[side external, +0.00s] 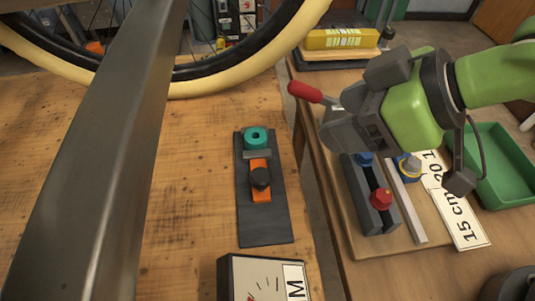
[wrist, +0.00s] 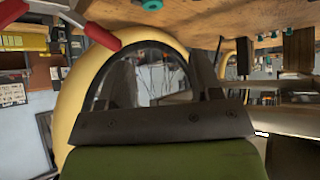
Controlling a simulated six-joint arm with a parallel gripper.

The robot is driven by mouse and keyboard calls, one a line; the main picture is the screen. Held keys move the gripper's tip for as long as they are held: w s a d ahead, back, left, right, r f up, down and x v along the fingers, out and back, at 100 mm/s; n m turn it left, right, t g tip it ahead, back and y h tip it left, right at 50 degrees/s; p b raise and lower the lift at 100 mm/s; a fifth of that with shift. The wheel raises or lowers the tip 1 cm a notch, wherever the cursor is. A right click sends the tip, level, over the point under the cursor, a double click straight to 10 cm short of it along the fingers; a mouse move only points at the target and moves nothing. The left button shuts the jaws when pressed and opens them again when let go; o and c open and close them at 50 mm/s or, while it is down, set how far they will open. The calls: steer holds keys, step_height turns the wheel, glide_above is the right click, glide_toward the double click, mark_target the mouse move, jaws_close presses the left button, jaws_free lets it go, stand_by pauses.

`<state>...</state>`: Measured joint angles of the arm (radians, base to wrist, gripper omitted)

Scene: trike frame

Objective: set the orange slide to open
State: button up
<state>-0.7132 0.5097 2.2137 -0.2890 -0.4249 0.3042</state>
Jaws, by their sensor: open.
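The orange slide (side external: 260,193) lies in a dark base plate (side external: 265,228) on the wooden bench in the side external view. A grey crosspiece (side external: 257,154) and a teal round part (side external: 256,138) are at the plate's far end. The slide touches or nearly touches the crosspiece. My gripper (side external: 338,125) is to the right of the plate, above the neighbouring board, apart from the slide. In the wrist view my gripper (wrist: 160,75) has its fingers apart with nothing seen between them. I cannot make out the slide there.
A red handle (side external: 305,92) is close beside my gripper; its mounting is hidden. A wheel (side external: 240,70) and a grey frame tube (side external: 110,160) flank the bench. A meter box (side external: 265,277) stands in front. A board with red (side external: 381,198) and blue knobs is below my gripper.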

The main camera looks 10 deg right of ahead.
mark_target(260, 174)
steer(key=a+f+n, duration=0.1)
steer(key=a+f, duration=0.4)
steer(key=a+f+n+g+y, duration=0.1)
steer(key=a+f, duration=0.4)
steer(key=shift+w+f, duration=0.15)
steer(key=shift+f, duration=0.15)
steer(key=shift+c, duration=0.4)
